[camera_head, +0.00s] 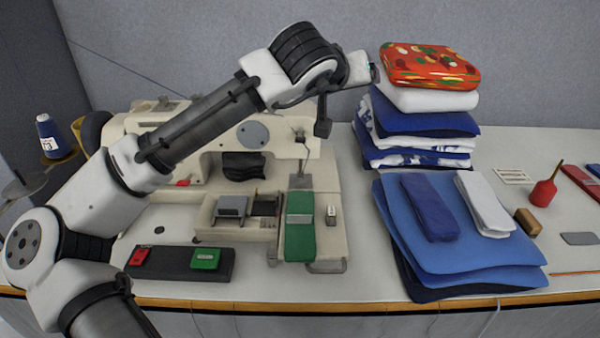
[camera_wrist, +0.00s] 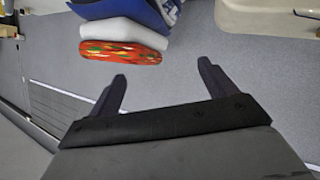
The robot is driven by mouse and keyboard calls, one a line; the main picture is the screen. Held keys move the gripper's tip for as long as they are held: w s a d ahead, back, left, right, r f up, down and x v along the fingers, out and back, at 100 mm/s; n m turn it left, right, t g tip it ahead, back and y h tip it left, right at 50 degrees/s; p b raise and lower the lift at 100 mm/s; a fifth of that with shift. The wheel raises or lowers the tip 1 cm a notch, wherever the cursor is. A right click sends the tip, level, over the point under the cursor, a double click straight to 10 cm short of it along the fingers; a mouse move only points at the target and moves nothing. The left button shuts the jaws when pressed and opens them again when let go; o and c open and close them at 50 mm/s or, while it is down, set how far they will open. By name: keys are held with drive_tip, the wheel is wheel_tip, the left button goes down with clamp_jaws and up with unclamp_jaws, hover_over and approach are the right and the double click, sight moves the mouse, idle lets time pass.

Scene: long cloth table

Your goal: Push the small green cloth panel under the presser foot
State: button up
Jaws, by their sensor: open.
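The presser foot (camera_head: 299,180) is at the grey plate just beyond that far end. The panel appears short of the foot; small details there are hard to tell. My gripper (camera_wrist: 163,72) is open and empty in the wrist view, with bare wall between its fingers. In the head view it is raised high, to the right of the machine head and beside the top of the cloth stack, well away from the panel.
A cloth stack topped by an orange patterned piece (camera_head: 430,66) stands right of the machine; it also shows in the wrist view (camera_wrist: 122,52). Folded blue cloths (camera_head: 470,262) lie in front of it. A black box with red and green buttons (camera_head: 180,264) sits front left.

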drive_tip(key=d+r+m+t+h+p, duration=0.2)
drive_tip(key=d+r+m+t+h, duration=0.25)
drive_tip(key=r+m+h, duration=0.65)
drive_tip(key=s+d+r+m+g+h+p, duration=0.1)
drive_tip(key=s+d+m+g+h, duration=0.1)
drive_tip(key=s+d+m+g, duration=0.35)
drive_tip(key=s+d+m+g+h+p, duration=0.1)
drive_tip(key=s+d+m+g, duration=0.1)
drive_tip(key=s+m+g, duration=0.65)
drive_tip(key=s+a+f+m+g+y+p, duration=0.1)
drive_tip(key=a+f+m+g+y, duration=0.1)
drive_tip(key=f+m+y, duration=0.4)
drive_tip(key=s+a+f+m+g+y+p, duration=0.1)
drive_tip(key=a+f+m+g+y, duration=0.15)
drive_tip(key=f, duration=0.65)
drive_tip(key=w+a+f+t+y, duration=0.1)
drive_tip(key=a+f+y, duration=0.3)
drive_tip(key=a, duration=0.4)
drive_tip(key=w+a+f+m+t+y+p, duration=0.1)
drive_tip(key=w+a+f+y, duration=0.1)
drive_tip(key=a+f+y, duration=0.2)
drive_tip(key=a+y, duration=0.3)
drive_tip(key=shift+a, duration=0.4)
